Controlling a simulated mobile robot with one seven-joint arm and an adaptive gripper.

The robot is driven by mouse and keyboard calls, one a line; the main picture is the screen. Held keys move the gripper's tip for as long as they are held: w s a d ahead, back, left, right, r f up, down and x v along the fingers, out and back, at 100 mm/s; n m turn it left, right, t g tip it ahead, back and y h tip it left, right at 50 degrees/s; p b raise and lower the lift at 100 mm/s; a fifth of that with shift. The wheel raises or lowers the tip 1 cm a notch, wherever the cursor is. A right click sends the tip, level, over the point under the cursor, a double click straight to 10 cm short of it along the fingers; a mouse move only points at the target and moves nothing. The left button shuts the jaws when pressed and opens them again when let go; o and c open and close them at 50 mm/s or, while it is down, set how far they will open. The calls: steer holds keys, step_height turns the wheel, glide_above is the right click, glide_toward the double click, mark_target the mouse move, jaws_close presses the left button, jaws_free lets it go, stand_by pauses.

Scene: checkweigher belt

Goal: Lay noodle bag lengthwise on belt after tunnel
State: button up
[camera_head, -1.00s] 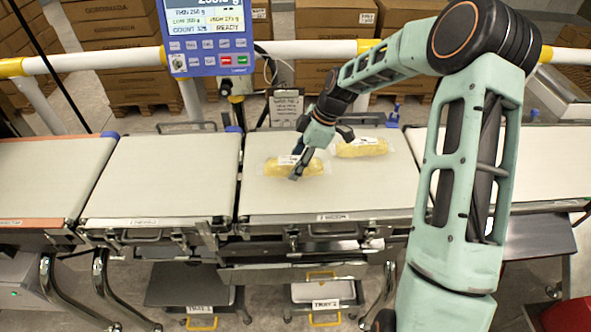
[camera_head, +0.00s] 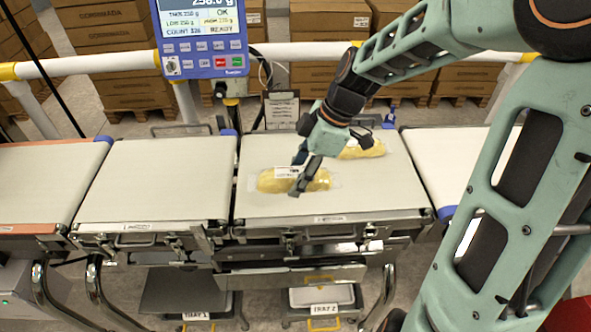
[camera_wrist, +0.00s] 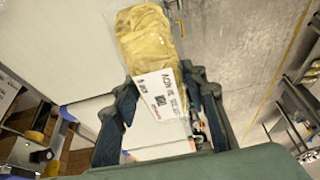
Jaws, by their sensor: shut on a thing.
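A noodle bag (camera_head: 268,180), yellow in clear wrap with a white label, is in my gripper (camera_head: 299,187) over the third belt section (camera_head: 385,198). Its long side runs left to right, along the belt. I cannot tell whether it touches the belt. In the wrist view the bag (camera_wrist: 147,42) juts out from between the fingers of my gripper (camera_wrist: 163,108), which are shut around its labelled end. A second noodle bag (camera_head: 372,150) lies on the same belt section, farther back, partly behind my gripper. I make out no tunnel.
A blue weighing display (camera_head: 200,45) stands behind the belts, with a clipboard (camera_head: 281,112) to its right. An empty belt section (camera_head: 155,180) lies to the left. Trays (camera_head: 320,297) sit below the line. Cartons (camera_head: 105,50) are stacked at the back.

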mark_target(325, 172)
steer(key=shift+s+r, duration=0.25)
steer(key=shift+s, duration=0.2)
steer(key=shift+d+m+t, duration=0.3)
steer(key=shift+d+m, duration=0.3)
steer(key=shift+m, duration=0.1)
steer(key=d+m+t, duration=0.1)
steer(key=m, duration=0.2)
steer(key=w+d+m+t+h+p, duration=0.1)
steer(key=d+m, duration=0.1)
steer(key=m, duration=0.1)
steer(key=d+m+t+p, duration=0.1)
steer(key=d+m, duration=0.1)
steer(key=shift+w+d+r+m+h, duration=0.2)
steer(key=shift+w+m+h, duration=0.1)
steer(key=shift+w+m, duration=0.1)
steer(key=m, duration=0.1)
steer(key=d+m+h+p, duration=0.1)
steer(key=m, duration=0.1)
steer(key=w+d+r+m, duration=0.1)
steer(key=shift+d+t+h, duration=0.1)
steer(key=shift+t+h, duration=0.2)
steer(key=shift+t, duration=0.1)
steer(key=m, duration=0.1)
steer(key=d+r+m+h+p, duration=0.1)
steer(key=m, duration=0.1)
steer(key=shift+w+m, duration=0.3)
steer(key=shift+w, duration=0.05)
